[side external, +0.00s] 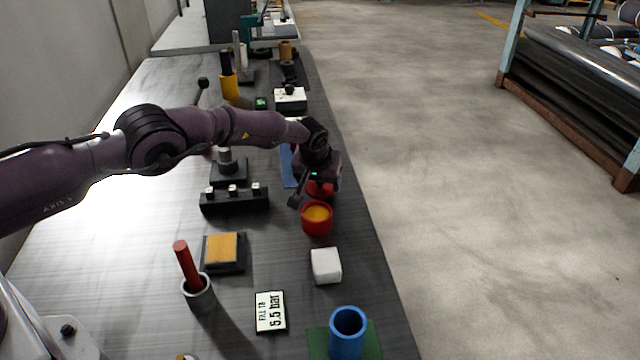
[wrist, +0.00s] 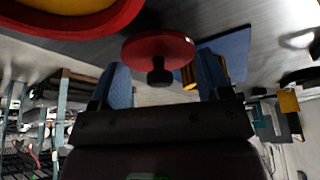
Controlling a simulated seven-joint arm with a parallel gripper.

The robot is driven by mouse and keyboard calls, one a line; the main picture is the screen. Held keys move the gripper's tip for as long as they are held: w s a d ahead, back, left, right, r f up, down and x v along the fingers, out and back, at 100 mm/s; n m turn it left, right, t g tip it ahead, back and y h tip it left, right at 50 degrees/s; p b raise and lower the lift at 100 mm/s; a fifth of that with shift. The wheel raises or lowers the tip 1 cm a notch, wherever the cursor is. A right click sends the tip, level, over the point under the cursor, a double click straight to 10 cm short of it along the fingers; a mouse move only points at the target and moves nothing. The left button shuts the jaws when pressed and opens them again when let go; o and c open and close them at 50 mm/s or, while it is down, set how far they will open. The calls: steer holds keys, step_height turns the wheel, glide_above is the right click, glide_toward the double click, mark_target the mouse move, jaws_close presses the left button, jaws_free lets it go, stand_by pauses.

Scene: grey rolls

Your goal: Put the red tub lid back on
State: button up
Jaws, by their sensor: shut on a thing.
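The red tub (side external: 317,218) stands open on the dark bench, with orange-yellow contents showing. Its red rim also shows large at the top left of the wrist view (wrist: 105,27). The red lid (wrist: 158,46) is a round disc with a black knob (wrist: 160,74) facing my gripper. In the side view the lid (side external: 320,188) shows partly below my gripper, just behind the tub. My gripper (side external: 308,190) is shut on the lid at its knob, which sits between the two fingers in the wrist view (wrist: 162,70). The lid is apart from the tub's opening.
A white block (side external: 326,265) and a blue cup (side external: 347,331) stand in front of the tub. A black rack with pegs (side external: 235,200) and a yellow-topped block (side external: 223,251) are to the left. A blue mat (side external: 288,166) lies behind. The bench's right edge is close to the tub.

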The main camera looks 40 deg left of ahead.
steer(key=s+a+r, duration=0.1)
steer(key=s+r, duration=1.1)
steer(key=s, duration=0.1)
steer(key=w+d+f, duration=0.1)
steer(key=w+d, duration=0.3)
steer(key=d, duration=0.2)
steer(key=shift+w+d+f, duration=0.15)
steer(key=shift+w+f, duration=0.2)
steer(key=shift+f, duration=0.05)
steer(key=shift+f, duration=0.15)
steer(key=shift+f, duration=2.75)
steer(key=shift+f, duration=0.45)
